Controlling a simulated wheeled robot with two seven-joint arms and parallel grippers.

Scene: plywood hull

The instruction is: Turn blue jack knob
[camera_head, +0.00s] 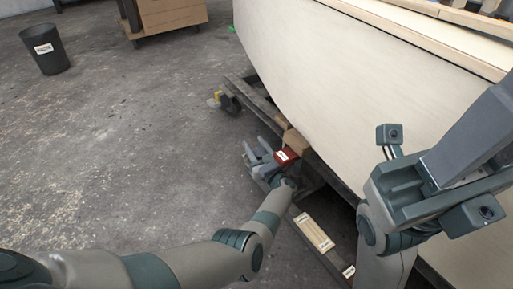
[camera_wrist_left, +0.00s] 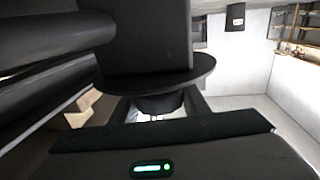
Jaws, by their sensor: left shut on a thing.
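My left gripper (camera_head: 260,156) is low beside the hull, next to a red block with a white label (camera_head: 286,157). In the left wrist view its fingers (camera_wrist_left: 157,112) are closed around a dark part under a wide round disc (camera_wrist_left: 160,84), which seems to be the jack knob. No blue shows on it there; it looks almost black in shadow. In the head view the knob is hidden by my gripper and arm. My right gripper (camera_head: 475,135) is raised at the right in front of the hull, and its fingertips are not clear.
The pale plywood hull (camera_head: 330,70) overhangs the red block. A dark cradle beam (camera_head: 262,98) with a wheel runs below it. A wooden labelled piece (camera_head: 314,232) lies on a beam near my left arm. A bin (camera_head: 46,50) stands far left. The floor at left is clear.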

